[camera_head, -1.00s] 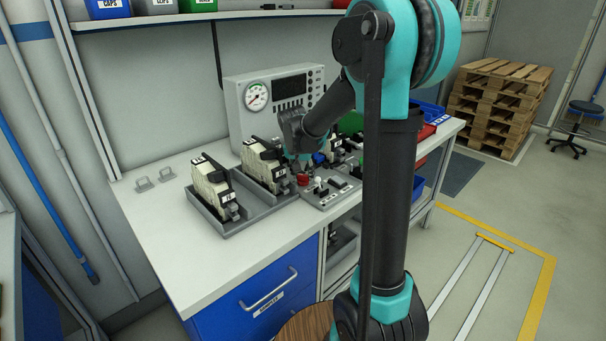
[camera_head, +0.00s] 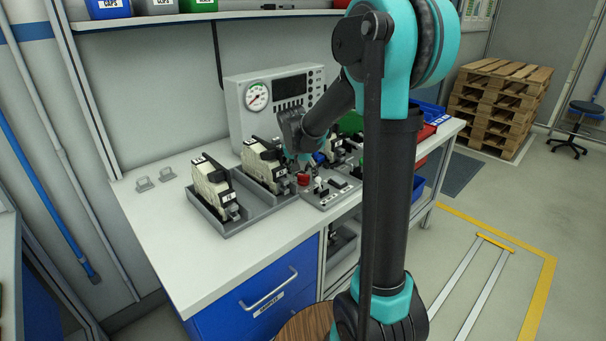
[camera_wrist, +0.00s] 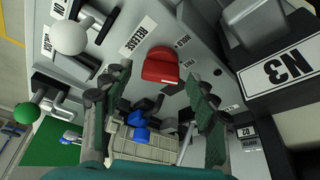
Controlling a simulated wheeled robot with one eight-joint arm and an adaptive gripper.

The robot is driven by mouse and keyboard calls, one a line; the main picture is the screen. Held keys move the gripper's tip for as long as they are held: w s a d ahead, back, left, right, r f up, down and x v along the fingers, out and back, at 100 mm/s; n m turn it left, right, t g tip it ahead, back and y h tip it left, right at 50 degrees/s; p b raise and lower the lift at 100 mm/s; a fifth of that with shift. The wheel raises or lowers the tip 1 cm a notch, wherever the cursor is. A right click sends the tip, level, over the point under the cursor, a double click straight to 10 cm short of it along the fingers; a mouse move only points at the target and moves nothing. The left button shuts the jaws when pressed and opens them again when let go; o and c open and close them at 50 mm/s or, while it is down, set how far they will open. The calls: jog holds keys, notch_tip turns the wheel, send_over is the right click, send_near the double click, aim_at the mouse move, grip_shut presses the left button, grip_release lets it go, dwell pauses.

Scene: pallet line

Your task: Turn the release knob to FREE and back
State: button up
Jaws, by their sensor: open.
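The red release knob (camera_wrist: 161,68) sits on a grey panel by the word RELEASE, with small position labels beside it; I cannot read where it points with certainty. In the head view the red knob (camera_head: 303,179) is on the bench panel, just below my gripper (camera_head: 302,163). In the wrist view my gripper (camera_wrist: 157,82) is open, with its two green-padded fingers apart on either side of the knob's near end. I see no clear contact with the knob.
A white ball-ended lever (camera_wrist: 69,37) and a green ball-ended lever (camera_wrist: 26,113) stand left of the knob. A dark block labelled N3 (camera_wrist: 285,70) is close at right. Grey trays (camera_head: 228,222) hold white modules. A gauge box (camera_head: 257,96) stands behind.

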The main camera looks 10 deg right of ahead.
jog(key=v, duration=1.2)
jog(key=shift+f, duration=0.1)
